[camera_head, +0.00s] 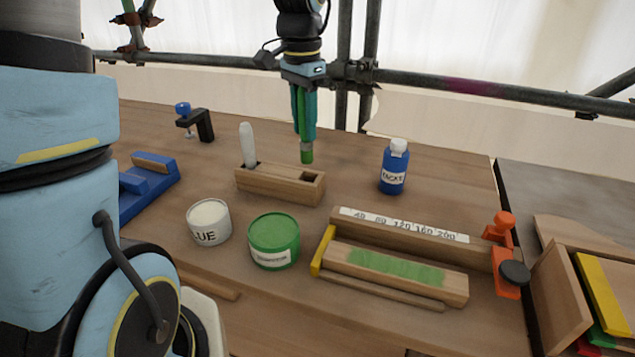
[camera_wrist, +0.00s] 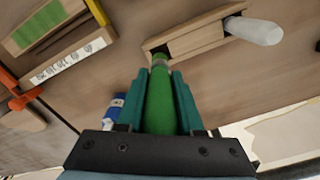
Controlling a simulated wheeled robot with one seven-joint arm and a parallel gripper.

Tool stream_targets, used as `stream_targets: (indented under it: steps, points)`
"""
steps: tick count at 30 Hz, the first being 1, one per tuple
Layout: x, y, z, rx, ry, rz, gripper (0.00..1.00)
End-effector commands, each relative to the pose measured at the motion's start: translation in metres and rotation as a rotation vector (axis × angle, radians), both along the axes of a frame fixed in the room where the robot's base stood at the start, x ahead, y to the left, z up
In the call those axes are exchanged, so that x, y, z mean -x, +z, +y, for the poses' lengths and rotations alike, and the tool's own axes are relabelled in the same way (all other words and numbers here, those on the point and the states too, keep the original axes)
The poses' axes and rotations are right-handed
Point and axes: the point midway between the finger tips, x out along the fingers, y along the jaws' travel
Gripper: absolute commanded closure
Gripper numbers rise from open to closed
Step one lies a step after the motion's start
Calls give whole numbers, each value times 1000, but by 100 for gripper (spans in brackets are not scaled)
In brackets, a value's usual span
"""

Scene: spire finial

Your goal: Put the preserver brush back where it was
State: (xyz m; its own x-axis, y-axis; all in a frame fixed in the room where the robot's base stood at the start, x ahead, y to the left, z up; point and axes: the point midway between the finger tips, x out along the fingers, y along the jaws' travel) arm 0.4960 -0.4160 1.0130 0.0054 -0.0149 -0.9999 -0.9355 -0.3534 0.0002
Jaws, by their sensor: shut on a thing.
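My gripper (camera_head: 304,120) points down and is shut on the preserver brush (camera_head: 307,156), a green brush held upright with its lower end sticking out below the fingers. The wrist view shows the green brush (camera_wrist: 159,105) between my teal fingers. The wooden holder block (camera_head: 268,184) stands on the bench below; it also shows in the wrist view (camera_wrist: 205,38). Its right slot is open and empty. A white-handled tool (camera_head: 248,146) stands in its left slot. The brush tip is above the block, near its right end, and apart from it.
A blue bottle (camera_head: 393,170) stands right of the block. A white glue tin (camera_head: 208,222) and a green tin (camera_head: 274,242) stand in front. A green-painted wooden bar (camera_head: 390,268) and a numbered bar (camera_head: 405,230) lie front right. Scaffold poles (camera_head: 500,92) run behind the bench.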

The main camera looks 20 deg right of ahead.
Motion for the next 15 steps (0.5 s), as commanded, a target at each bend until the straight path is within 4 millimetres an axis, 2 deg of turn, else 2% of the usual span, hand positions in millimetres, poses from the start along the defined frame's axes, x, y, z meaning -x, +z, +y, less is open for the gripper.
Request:
stream_targets:
  steps: [4,10,15]
  points:
    - [0,-13,0,-3,0,3,100]
    - [1,-49,1,-4,0,5,100]
    - [0,-65,0,-2,0,2,100]
